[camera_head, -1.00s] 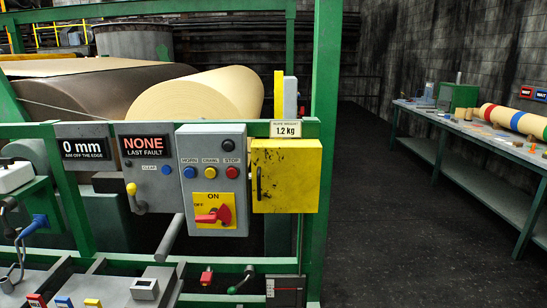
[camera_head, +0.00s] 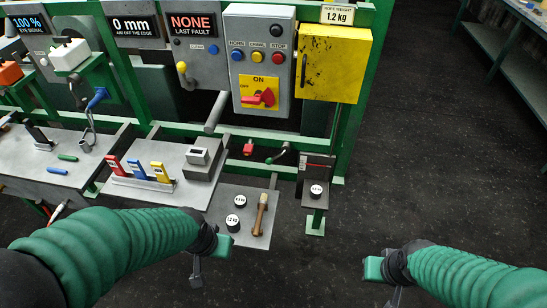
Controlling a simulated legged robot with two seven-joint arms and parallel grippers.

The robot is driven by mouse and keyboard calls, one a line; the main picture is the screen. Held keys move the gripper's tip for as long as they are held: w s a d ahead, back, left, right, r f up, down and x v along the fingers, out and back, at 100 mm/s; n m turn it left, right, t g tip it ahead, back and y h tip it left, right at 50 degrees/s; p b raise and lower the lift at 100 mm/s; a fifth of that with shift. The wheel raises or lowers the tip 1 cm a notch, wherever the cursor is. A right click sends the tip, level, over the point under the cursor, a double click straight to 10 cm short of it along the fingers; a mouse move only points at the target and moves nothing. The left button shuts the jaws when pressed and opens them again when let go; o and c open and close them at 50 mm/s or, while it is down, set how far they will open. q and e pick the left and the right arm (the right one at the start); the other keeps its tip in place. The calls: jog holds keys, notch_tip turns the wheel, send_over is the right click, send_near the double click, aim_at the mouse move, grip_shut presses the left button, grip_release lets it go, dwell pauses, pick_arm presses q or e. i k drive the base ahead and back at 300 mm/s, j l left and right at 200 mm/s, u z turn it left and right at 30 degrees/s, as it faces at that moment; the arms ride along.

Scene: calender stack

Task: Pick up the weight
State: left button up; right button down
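Two small dark round weights with white labelled tops stand on a low grey shelf: the upper one (camera_head: 240,200) and the lower one (camera_head: 232,222), whose label is too small to read surely. A third similar weight (camera_head: 316,190) sits on a small green-footed stand to the right. My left gripper (camera_head: 208,262) hangs in front of the shelf, below the two weights and apart from them. My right gripper (camera_head: 385,284) is over the dark floor, to the lower right of the stand. Neither appears to hold anything; their finger openings are unclear.
A wooden-handled tool (camera_head: 260,215) lies beside the two weights. Red, blue and yellow blocks (camera_head: 137,170) stand on the tray to the left. The control box (camera_head: 258,60), yellow box (camera_head: 333,65) and green frame rise behind.

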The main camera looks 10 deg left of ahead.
aim_at(316, 190)
jog(key=i+l+u, duration=0.15)
jog(key=i+u, duration=0.2)
jog(key=i+l+u, duration=0.55)
jog(key=u, duration=0.15)
jog(key=i, duration=0.05)
